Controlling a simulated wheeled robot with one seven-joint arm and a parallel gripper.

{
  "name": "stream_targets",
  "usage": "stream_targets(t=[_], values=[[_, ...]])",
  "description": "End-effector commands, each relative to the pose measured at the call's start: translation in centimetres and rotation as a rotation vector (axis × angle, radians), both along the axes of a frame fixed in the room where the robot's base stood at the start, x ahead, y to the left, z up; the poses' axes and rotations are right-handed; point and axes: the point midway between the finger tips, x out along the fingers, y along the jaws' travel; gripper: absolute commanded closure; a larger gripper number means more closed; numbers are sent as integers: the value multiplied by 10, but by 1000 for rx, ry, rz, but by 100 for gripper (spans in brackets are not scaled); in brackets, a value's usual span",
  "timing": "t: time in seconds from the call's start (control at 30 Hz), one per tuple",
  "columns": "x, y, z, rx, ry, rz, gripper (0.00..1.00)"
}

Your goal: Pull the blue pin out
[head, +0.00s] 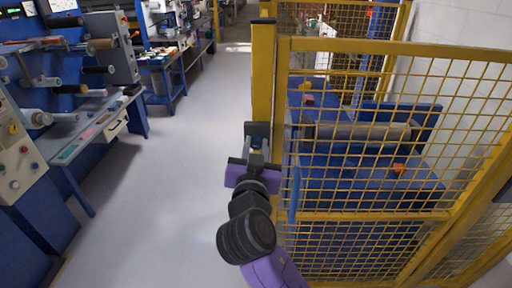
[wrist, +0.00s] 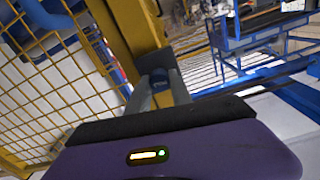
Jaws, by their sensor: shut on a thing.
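My gripper (head: 257,144) is at the yellow gate post (head: 263,75), in the middle of the head view. Its fingers are closed on the blue pin, of which a small dark-blue part (wrist: 158,83) shows between the fingertips in the wrist view. A dark latch block (wrist: 160,60) sits just beyond the fingertips, against the yellow post. The fingers hide most of the pin, so I cannot tell how deep it sits.
A yellow mesh gate (head: 400,90) stands right of my arm, with a blue vertical bar (head: 294,195) near its left edge. Behind it is a blue machine with a grey roller (head: 360,131). Blue workbenches (head: 75,150) line the left. The grey floor (head: 150,210) between is clear.

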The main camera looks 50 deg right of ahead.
Motion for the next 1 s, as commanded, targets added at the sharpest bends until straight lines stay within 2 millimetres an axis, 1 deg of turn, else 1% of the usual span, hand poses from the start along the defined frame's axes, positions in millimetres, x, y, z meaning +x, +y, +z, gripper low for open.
stream_targets(t=[0.03,0.33,0.37,0.4,0.47,0.8,0.87,1.0], values=[[-2,3,-3,-1,-2,1,100],[-4,5,0,0,0,-1,100],[-4,5,0,1,1,-1,70],[-4,5,0,1,1,-1,62],[-4,5,0,1,1,-1,52],[-5,7,-1,0,0,1,52],[-7,10,-2,-1,1,2,52],[-19,26,-3,0,-1,4,52]])
